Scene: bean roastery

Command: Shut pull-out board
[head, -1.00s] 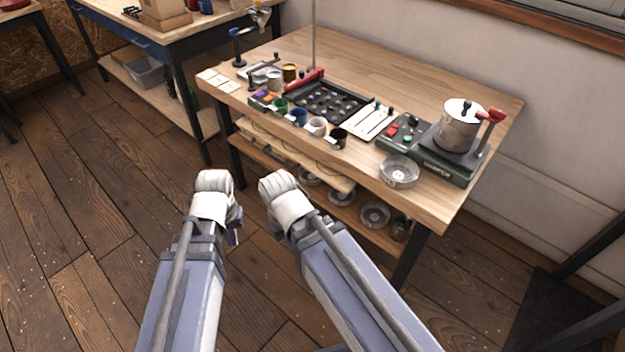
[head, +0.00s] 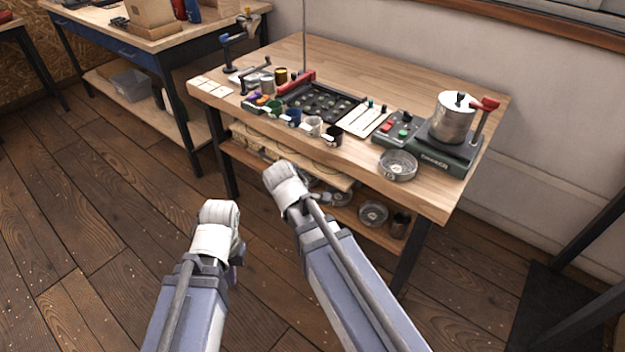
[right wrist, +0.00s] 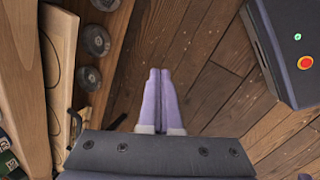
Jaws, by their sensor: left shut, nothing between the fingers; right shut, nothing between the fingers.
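The pull-out board (head: 322,177) is a light wooden panel with round outlines, sticking out under the front edge of the roastery table. In the right wrist view the board (right wrist: 62,65) runs along the left side. My right gripper (right wrist: 160,72) is shut and empty, apart from the board and to its right in that view. In the head view its fingers are hidden by the wrist, which is in front of the board. My left gripper (head: 234,276) is shut, mostly hidden below its wrist, over the floor in front of the table and away from the board.
The tabletop (head: 400,75) carries cups, a sample tray, a glass dish (head: 397,165) and a scale with a metal pot (head: 452,118). Round tins (head: 373,213) stand on the shelf below. A second bench (head: 150,40) is at the upper left. The floor in front is clear.

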